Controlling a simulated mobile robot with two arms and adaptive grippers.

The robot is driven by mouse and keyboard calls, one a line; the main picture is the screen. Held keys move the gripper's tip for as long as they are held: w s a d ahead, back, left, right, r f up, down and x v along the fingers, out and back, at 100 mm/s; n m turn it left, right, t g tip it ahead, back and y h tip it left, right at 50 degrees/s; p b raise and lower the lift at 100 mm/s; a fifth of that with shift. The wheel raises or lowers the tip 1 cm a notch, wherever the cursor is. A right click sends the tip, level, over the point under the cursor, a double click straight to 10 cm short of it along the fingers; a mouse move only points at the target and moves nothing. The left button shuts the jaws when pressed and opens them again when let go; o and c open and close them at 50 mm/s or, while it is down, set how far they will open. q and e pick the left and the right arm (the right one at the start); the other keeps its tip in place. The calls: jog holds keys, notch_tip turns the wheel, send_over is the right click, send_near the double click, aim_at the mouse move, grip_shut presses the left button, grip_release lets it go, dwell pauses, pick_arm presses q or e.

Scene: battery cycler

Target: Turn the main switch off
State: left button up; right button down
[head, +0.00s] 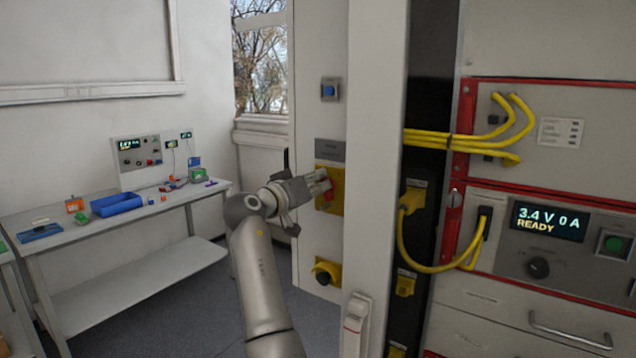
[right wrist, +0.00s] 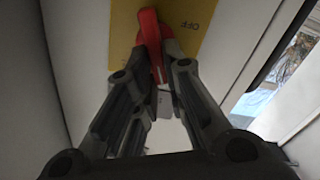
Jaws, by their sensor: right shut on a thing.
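The main switch is a red handle (head: 328,190) on a yellow plate (head: 336,205), on the light cabinet panel in the middle of the head view. In the right wrist view the red handle (right wrist: 150,38) stands in front of the yellow plate (right wrist: 198,18), which bears the printed word OFF to the right of the handle. My right gripper (head: 318,186) is at the switch, and in the right wrist view its two fingers (right wrist: 152,68) are shut on the handle's lower part. The fingertips hide part of the handle. My left gripper is not in view.
A blue button (head: 329,90) sits higher on the panel and a yellow-based knob (head: 326,271) lower. Yellow cables (head: 455,138) run to the rack at right, whose display (head: 548,222) reads 3.4 V 0 A READY. A workbench (head: 150,209) stands at left.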

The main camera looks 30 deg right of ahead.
jog(key=n, duration=0.3)
jog(key=shift+w+f+n+p, duration=0.1)
jog(key=shift+w+n+p, duration=0.15)
jog(key=shift+n+p, duration=0.15)
jog(key=shift+w+a+f+n+p, duration=0.1)
jog(key=shift+f+n+p, duration=0.3)
jog(key=shift+n, duration=1.15)
jog(key=shift+w+f+n+p, duration=0.1)
jog(key=shift+n+p, duration=0.65)
jog(key=shift+n, duration=0.75)
jog(key=shift+w+a+f+n+p, duration=0.15)
jog(key=shift+n+p, duration=0.4)
jog(key=shift+n, duration=1)
jog(key=shift+d+f, duration=0.1)
jog(key=c, duration=1.5)
grip_release()
jog(key=shift+d+f, duration=0.1)
